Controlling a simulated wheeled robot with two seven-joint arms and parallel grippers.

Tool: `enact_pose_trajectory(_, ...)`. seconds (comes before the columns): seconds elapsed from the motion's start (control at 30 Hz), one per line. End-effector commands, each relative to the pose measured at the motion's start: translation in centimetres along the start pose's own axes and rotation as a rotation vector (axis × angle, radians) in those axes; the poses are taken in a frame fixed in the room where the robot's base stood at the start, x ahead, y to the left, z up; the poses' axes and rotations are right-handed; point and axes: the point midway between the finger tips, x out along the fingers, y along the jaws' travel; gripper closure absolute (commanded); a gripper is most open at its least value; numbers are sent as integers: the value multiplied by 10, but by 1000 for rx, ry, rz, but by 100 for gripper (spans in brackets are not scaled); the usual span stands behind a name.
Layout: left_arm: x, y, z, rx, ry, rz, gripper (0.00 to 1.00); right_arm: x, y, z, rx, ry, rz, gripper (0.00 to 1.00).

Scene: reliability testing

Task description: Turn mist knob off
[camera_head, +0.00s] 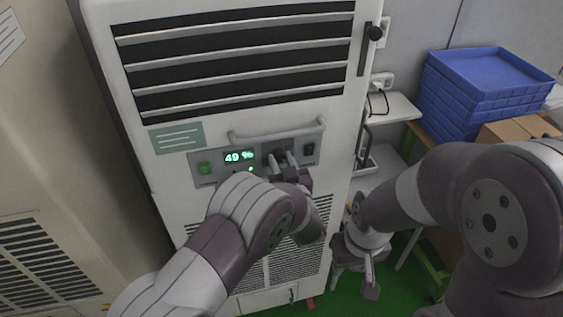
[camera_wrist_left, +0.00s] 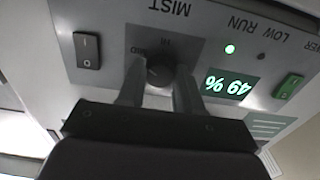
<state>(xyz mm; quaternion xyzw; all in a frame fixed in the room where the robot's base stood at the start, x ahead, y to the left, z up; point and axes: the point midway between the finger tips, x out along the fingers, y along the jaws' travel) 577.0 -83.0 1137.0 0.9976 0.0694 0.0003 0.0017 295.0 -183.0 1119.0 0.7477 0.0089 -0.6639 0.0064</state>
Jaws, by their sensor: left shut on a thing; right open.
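The mist knob (camera_wrist_left: 160,70) is a dark round knob under the "MIST" label in the left wrist view, seen upside down. My left gripper (camera_wrist_left: 158,92) has one finger on each side of it and is shut on it. In the head view my left gripper (camera_head: 281,161) reaches the control panel (camera_head: 204,168) right of the green display (camera_head: 238,157), and it mostly hides the knob. The display reads 49 %. My right gripper (camera_head: 355,275) is open and empty, low in front of the machine's right side.
A black rocker switch (camera_wrist_left: 87,50) is beside the knob, and a green switch (camera_wrist_left: 288,87) is at the panel's other end. A handle bar (camera_head: 275,133) runs above the panel. Blue trays (camera_head: 480,85) and a cardboard box (camera_head: 515,130) stand at the right.

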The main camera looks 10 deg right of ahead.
Motion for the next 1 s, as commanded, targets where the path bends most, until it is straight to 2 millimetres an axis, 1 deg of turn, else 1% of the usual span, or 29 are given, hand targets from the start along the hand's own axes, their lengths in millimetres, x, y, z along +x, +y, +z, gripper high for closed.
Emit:
enact_pose_trajectory(0.17, 0, 0, 3, -41, 1, 0, 96, 10, 0, 1, 0, 0, 0, 57)
enact_pose_trajectory(0.37, 0, 0, 6, -158, 3, 1, 96, 33, 0, 4, 0, 0, 0, 57)
enact_pose_trajectory(1.0, 0, 1, 8, -757, 2, 1, 96, 136, 0, 16, 0, 0, 0, 57)
